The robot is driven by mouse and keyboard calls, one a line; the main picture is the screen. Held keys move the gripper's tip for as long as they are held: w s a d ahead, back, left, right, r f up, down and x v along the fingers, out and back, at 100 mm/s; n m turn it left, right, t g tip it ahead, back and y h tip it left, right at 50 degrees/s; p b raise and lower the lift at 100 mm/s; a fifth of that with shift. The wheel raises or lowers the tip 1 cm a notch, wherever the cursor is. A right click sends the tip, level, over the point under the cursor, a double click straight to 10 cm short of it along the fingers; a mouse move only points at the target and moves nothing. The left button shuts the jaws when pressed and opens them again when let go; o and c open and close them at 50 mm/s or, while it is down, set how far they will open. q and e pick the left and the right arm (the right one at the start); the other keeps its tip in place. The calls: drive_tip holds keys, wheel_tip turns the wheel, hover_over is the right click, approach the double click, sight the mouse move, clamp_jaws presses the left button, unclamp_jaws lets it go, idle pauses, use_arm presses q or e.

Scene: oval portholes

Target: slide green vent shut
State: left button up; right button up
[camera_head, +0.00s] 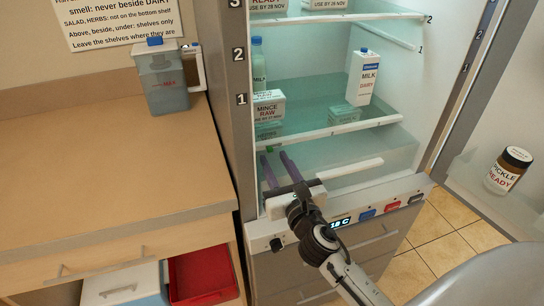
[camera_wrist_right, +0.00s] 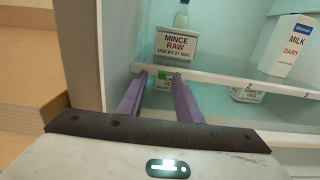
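In the right wrist view the green tab (camera_wrist_right: 163,75) shows between my fingertips. My right gripper (camera_head: 273,156) reaches into the fridge's left side with its two purple fingers apart and empty. In the wrist view the right gripper (camera_wrist_right: 159,76) has a finger on each side of the tab; I cannot tell whether either touches it. Most of the vent is hidden. My left gripper is not in view.
The fridge's left wall (camera_head: 240,125) is close beside my fingers. A pickle jar (camera_head: 507,170) stands in the open door. A jug (camera_head: 163,78) stands on the counter (camera_head: 110,165).

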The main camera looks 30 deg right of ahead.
drive_tip(key=v, duration=0.7)
drive_tip(key=shift+b, duration=0.4)
